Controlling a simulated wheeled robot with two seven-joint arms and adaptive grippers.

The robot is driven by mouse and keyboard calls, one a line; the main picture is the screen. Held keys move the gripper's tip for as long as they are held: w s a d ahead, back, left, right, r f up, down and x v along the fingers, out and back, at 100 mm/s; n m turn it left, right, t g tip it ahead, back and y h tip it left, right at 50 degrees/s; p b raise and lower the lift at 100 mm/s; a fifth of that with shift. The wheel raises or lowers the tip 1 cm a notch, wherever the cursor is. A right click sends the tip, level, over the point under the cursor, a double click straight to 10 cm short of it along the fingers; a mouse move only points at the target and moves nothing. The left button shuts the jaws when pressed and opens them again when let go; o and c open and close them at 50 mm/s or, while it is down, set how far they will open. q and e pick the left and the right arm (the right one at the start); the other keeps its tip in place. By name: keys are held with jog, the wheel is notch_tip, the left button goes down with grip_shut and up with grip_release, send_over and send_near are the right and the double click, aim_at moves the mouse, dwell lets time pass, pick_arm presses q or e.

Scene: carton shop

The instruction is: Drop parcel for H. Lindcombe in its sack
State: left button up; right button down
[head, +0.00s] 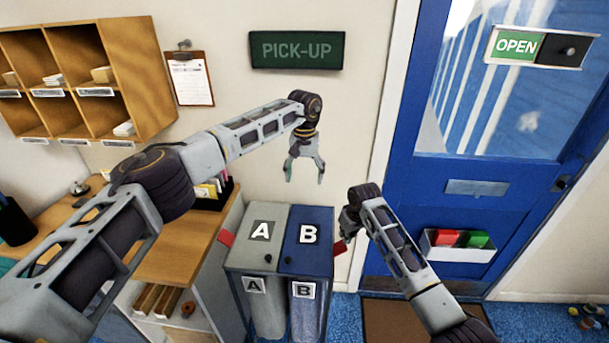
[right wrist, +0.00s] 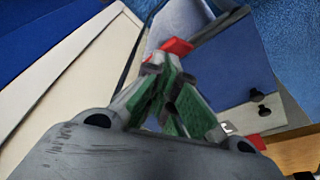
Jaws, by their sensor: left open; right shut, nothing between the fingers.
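No parcel and no name H. Lindcombe can be made out. Sack A (head: 268,318) is grey under a shut grey lid (head: 250,250); sack B (head: 308,322) is blue under a shut blue lid (head: 304,262). A red tab sticks out on each side, left (head: 226,238) and right (head: 340,247). My left gripper (head: 304,175) is open and empty above the lids. My right gripper (head: 346,225) is beside lid B at the right tab; in the right wrist view its fingers (right wrist: 158,68) are shut and empty close to a red tab (right wrist: 178,46). I cannot tell whether they touch.
A wooden desk (head: 165,258) stands left of the sacks. Pigeonholes (head: 150,75), a clipboard (head: 190,82) and a PICK-UP sign (head: 297,51) hang on the wall. The blue door (head: 465,200) at right carries a white bin (head: 458,252) with red and green items. A brown mat (head: 390,318) lies before it.

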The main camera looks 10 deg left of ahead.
jog(key=shift+v, duration=0.85)
jog(key=shift+w+r, duration=0.15)
jog(key=shift+w, duration=0.05)
jog(key=shift+r, duration=0.1)
jog(key=v, duration=1.1)
jog(key=shift+s+r, duration=0.2)
jog(key=shift+r, duration=0.1)
